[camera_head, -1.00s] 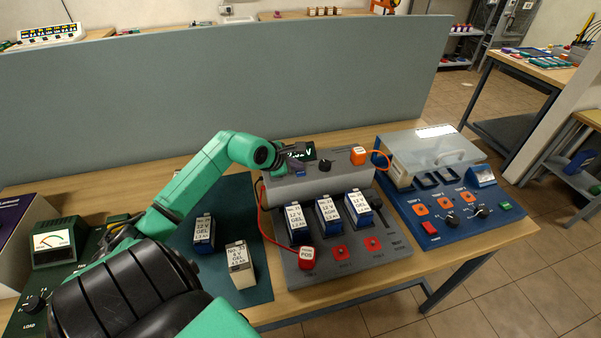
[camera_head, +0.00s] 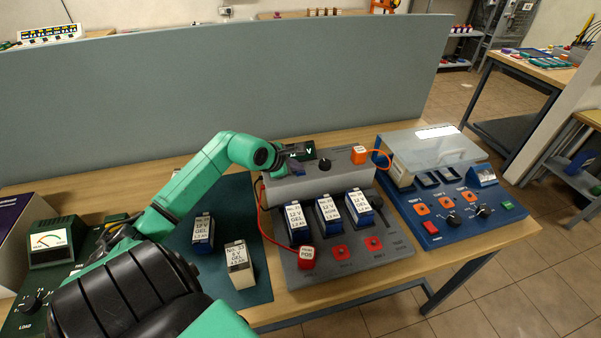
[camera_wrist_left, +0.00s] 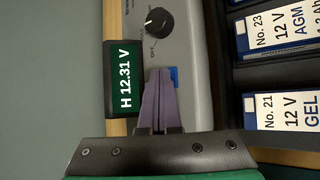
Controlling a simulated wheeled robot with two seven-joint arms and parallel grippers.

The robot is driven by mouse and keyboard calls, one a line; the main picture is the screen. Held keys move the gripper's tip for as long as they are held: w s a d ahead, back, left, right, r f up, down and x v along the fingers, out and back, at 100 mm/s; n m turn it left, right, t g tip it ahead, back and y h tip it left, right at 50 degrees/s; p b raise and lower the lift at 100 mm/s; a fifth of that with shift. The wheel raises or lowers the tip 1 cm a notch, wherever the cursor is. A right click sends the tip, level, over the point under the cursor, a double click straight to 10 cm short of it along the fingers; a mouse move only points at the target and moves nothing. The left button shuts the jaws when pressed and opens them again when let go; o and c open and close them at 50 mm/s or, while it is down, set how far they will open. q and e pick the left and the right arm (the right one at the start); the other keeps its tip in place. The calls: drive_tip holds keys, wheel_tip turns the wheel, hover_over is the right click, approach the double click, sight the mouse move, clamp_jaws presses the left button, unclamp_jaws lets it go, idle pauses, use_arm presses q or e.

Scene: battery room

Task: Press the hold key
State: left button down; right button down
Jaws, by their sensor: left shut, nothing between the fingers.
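My left gripper (camera_head: 296,168) is over the grey tester's raised back block (camera_head: 322,180), beside the small dark display (camera_head: 309,149). In the left wrist view, the closed fingers (camera_wrist_left: 159,74) are shut with nothing between them. Their tips are at a small blue key (camera_wrist_left: 174,74), which I take for the hold key; they partly cover it. I cannot tell for sure whether they press it. The display (camera_wrist_left: 125,78) reads "H 12.31 V" in the wrist view. My right gripper is not in view.
A black knob (camera_wrist_left: 155,22) is on the same block, near the display. Labelled batteries stand in the tester's slots, with a red-capped lead (camera_head: 306,256) and an orange clip (camera_head: 358,154). Two loose batteries stand on the dark mat (camera_head: 262,286). A blue device (camera_head: 440,236) is at right.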

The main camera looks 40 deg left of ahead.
sight(297, 174)
use_arm(q)
drive_tip(key=shift+f, duration=0.1)
idle(0.3)
drive_tip(key=shift+r+p, duration=0.35)
drive_tip(key=shift+r, duration=0.4)
drive_tip(key=shift+r+p, duration=1.5)
drive_tip(key=shift+r, duration=1.1)
drive_tip(key=shift+f, duration=0.2)
